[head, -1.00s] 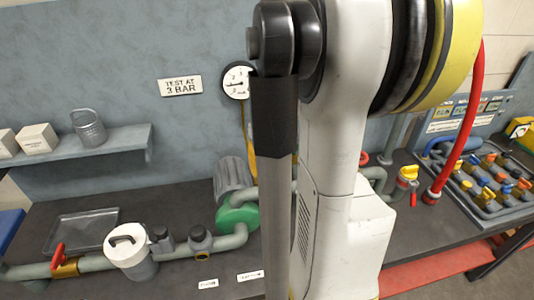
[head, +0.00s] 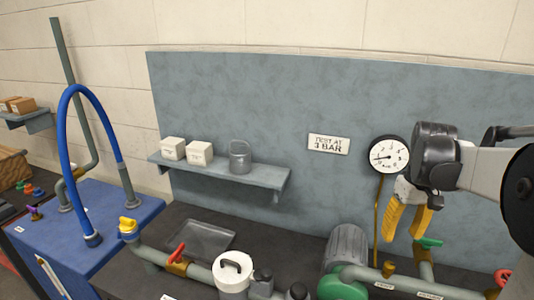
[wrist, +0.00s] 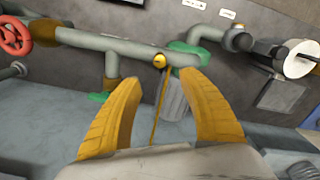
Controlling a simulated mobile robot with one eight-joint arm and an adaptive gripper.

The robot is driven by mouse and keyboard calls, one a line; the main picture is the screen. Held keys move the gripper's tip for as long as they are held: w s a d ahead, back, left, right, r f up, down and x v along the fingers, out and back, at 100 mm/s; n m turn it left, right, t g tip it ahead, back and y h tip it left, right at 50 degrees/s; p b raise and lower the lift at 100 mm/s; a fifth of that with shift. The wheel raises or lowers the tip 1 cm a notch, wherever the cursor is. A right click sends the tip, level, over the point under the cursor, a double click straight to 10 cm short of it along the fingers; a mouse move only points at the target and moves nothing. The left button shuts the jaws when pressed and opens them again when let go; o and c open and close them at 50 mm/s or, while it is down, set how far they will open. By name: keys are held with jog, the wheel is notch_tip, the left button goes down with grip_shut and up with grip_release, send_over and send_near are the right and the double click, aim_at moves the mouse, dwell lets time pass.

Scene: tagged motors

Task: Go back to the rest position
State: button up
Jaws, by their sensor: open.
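My gripper (head: 408,212) is at the right of the head view, with two yellow fingers pointing down. It hangs in front of the blue-grey back panel (head: 260,105), just below and right of the round gauge (head: 388,154). The fingers are apart with nothing between them. In the wrist view my gripper (wrist: 170,100) shows both yellow fingers spread. Beyond them are a grey-green pipe (wrist: 135,47) and the grey ribbed motor (wrist: 175,98). The motor (head: 346,246) with its green pump housing (head: 342,286) also shows in the head view, below and left of my gripper.
A shelf (head: 225,174) on the panel holds two white boxes and a metal can (head: 240,158). A blue cabinet (head: 70,240) with a blue hose stands at left. A green-handled valve (head: 430,243) lies close under my gripper. A shallow tray (head: 197,240) rests on the dark bench.

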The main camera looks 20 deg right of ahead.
jog(key=shift+a, duration=0.15)
jog(key=a+f+n+t+b, duration=0.1)
jog(key=a+f+t+b, duration=0.2)
jog(key=a, duration=1.2)
jog(key=a+f+n+t+b, duration=0.2)
jog(key=a+f+t+b, duration=0.2)
jog(key=a, duration=1.1)
jog(key=shift+f+b, duration=0.5)
jog(key=shift+b, duration=0.2)
